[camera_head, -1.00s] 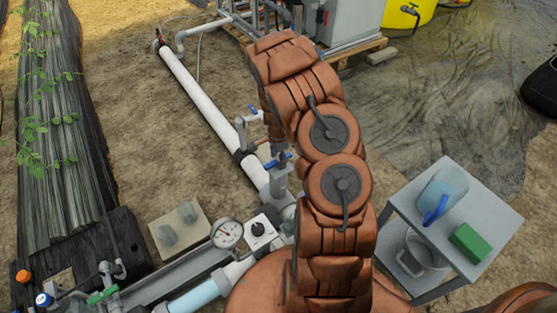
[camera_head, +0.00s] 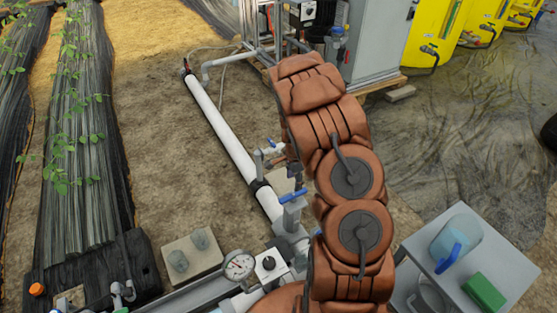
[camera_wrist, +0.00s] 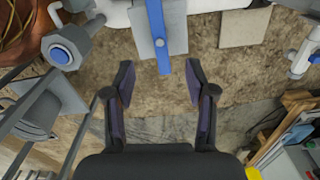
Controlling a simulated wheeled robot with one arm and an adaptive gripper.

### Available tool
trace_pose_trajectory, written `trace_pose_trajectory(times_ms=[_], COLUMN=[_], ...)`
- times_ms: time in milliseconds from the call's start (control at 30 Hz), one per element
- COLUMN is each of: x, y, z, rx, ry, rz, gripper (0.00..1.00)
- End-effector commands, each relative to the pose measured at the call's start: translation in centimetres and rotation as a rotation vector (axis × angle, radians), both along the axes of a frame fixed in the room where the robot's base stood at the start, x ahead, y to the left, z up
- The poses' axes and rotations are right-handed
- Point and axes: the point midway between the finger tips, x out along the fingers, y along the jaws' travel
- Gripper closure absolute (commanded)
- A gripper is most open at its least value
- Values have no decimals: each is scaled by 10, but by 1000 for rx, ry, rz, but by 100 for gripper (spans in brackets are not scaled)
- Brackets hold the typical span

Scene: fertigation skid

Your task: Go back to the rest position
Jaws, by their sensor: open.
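My gripper (camera_wrist: 160,85) is open and empty in the wrist view, its two dark fingers spread apart over bare soil. A blue valve handle (camera_wrist: 158,35) on a grey valve body (camera_wrist: 177,22) lies just beyond the fingertips, apart from them. In the head view my brown arm hides the gripper. A blue-handled valve (camera_head: 293,197) stands on the white pipe (camera_head: 228,140) just left of my arm.
A pressure gauge (camera_head: 239,266) sits at the lower middle. A grey cart (camera_head: 505,255) with a blue-handled jug (camera_head: 455,242) and green block (camera_head: 485,292) stands at right. A grey cabinet (camera_head: 378,40) and yellow tanks (camera_head: 437,35) are behind. Soil left of the pipe is open.

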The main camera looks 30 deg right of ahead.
Motion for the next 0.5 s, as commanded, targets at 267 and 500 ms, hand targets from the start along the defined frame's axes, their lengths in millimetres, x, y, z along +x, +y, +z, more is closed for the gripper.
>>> trace_pose_trajectory(times_ms=[267, 500], x=[0, -7], y=[1, 19], z=[6, 72], rx=[-1, -7], ry=[0, 8], rz=[8, 122], gripper=[44, 44])
